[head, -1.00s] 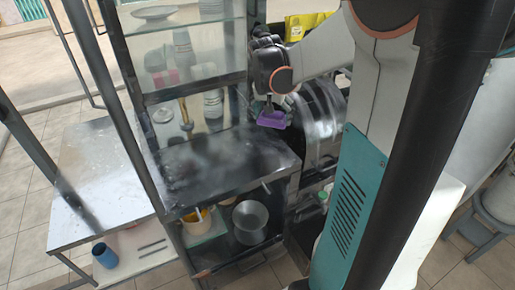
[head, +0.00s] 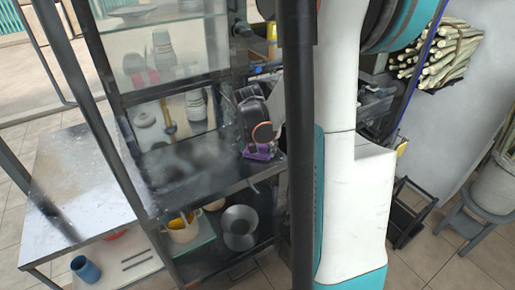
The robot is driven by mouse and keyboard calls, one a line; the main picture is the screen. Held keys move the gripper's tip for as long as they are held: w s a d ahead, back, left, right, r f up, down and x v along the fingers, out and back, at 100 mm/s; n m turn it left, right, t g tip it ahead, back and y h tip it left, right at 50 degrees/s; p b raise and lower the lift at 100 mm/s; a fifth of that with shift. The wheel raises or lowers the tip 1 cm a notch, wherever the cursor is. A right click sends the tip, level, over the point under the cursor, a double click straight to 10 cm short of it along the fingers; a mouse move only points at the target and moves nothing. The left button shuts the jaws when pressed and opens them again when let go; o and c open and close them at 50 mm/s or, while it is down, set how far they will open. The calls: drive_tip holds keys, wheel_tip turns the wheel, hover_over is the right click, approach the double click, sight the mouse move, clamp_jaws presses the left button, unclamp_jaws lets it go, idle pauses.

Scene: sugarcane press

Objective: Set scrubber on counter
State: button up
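The scrubber is the small purple thing (head: 259,152) at the right end of the dark counter (head: 185,180) in the head view. My gripper (head: 260,144) is directly above it, pointing down, with its fingertips at the scrubber. The gripper looks shut on the scrubber, though the fingers are small and partly hidden. The scrubber is low, at about the height of the counter top; I cannot tell whether it touches the surface. My arm and column hide the area right of it.
Glass shelves with bottles (head: 165,55) stand behind the counter. Below it are a yellow container (head: 183,229) and a metal pot (head: 239,228). A metal table (head: 75,185) stands at left, with a blue cup (head: 86,269) below. The counter's middle is clear.

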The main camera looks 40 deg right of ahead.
drive_tip(key=shift+r, duration=0.1)
drive_tip(key=o, duration=1)
drive_tip(key=shift+c, duration=0.2)
drive_tip(key=p+v, duration=0.4)
drive_tip(key=v, duration=0.8)
drive_tip(key=shift+s, duration=0.15)
